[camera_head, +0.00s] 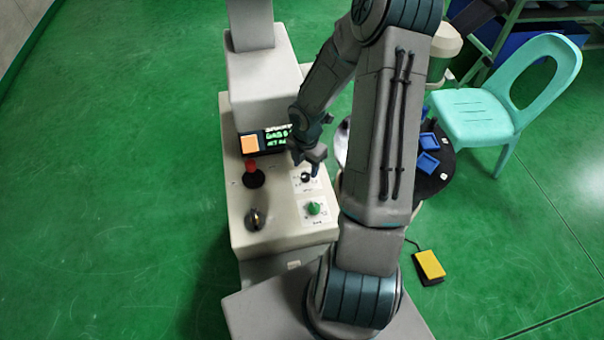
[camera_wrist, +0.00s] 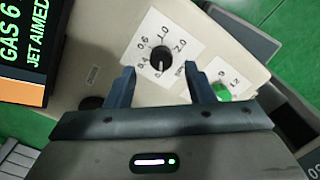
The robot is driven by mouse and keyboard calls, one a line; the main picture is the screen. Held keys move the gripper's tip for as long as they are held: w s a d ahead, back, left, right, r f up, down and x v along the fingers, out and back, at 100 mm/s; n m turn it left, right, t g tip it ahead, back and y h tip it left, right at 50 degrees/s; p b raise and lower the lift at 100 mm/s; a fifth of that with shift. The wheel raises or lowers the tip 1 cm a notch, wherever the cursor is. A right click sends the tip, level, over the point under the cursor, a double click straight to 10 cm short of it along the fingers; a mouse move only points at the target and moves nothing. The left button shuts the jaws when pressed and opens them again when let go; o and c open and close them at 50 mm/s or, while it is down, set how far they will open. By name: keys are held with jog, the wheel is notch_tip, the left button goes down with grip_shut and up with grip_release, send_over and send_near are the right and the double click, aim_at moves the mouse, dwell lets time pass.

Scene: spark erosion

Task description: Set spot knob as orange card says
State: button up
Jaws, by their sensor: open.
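A black knob (camera_head: 305,177) with a white pointer sits on a white dial plate on the machine's sloped panel. In the wrist view the black knob (camera_wrist: 163,60) lies between and beyond my fingertips. Its scale reads 0.4, 0.6, 1.0, 2.0; its pointer seems to face the gripper side. A green knob (camera_head: 314,208) on another dial sits nearer the panel's front; it also shows in the wrist view (camera_wrist: 222,91). I cannot read which is labelled spot. The orange card (camera_head: 249,144) is by the screen; its writing is unreadable. My gripper (camera_head: 312,163) is open and empty above the black knob.
A red knob (camera_head: 252,170) on a black base and a dark knob (camera_head: 255,218) stand on the panel's left. The screen (camera_wrist: 25,40) shows "GAS 6" and "JET AIMED". A round black table (camera_head: 440,180) with blue trays, a chair (camera_head: 487,110) and a yellow pedal (camera_head: 429,265) are right.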

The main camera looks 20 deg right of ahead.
aim_at(305, 175)
jog(key=shift+f, duration=1.95)
